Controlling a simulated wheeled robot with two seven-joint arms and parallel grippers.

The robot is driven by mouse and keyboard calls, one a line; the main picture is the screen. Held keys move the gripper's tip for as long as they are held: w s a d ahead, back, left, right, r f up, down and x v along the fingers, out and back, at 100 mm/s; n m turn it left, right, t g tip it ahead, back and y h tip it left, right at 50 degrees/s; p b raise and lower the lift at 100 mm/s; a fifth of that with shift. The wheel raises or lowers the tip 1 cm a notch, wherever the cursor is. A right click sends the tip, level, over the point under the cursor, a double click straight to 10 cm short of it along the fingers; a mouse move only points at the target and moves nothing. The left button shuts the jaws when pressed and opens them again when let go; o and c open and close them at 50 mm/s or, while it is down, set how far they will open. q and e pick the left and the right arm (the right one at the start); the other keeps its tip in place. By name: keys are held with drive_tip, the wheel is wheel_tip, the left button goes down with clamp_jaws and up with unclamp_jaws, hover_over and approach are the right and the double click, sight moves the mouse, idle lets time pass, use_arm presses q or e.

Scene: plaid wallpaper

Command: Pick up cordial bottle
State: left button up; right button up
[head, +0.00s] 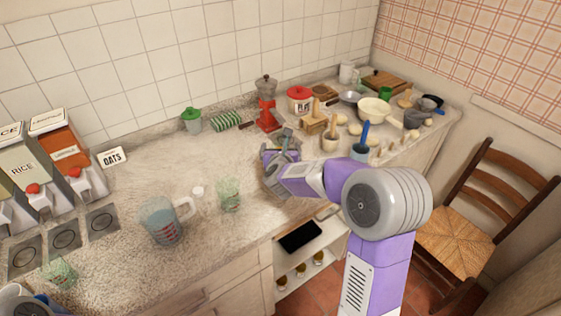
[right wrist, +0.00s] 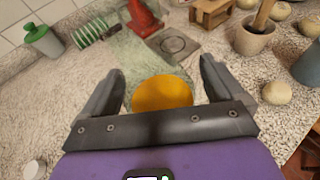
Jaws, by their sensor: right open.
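My right gripper (head: 282,154) is over the counter, in front of the red grinder. In the right wrist view the gripper (right wrist: 160,80) is open, its two dark fingers wide apart. A round orange-yellow thing (right wrist: 162,93) shows between the fingers, with a pale green see-through shape beyond it. This may be the cordial bottle seen from close by, but I see no label. The fingers do not appear closed on it. In the head view my gripper and arm hide most of this spot. I cannot make out my left gripper.
A measuring jug (head: 163,222) and a green-tinted glass (head: 229,194) stand left of my right gripper. Behind it are the red grinder (head: 267,113) and a green-lidded jar (head: 191,119). A mortar (right wrist: 255,37) and round pale items crowd the right. The left-centre counter has clear room.

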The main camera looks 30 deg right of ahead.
drive_tip(key=c, duration=1.4)
drive_tip(key=shift+r, duration=0.1)
drive_tip(key=shift+c, duration=0.4)
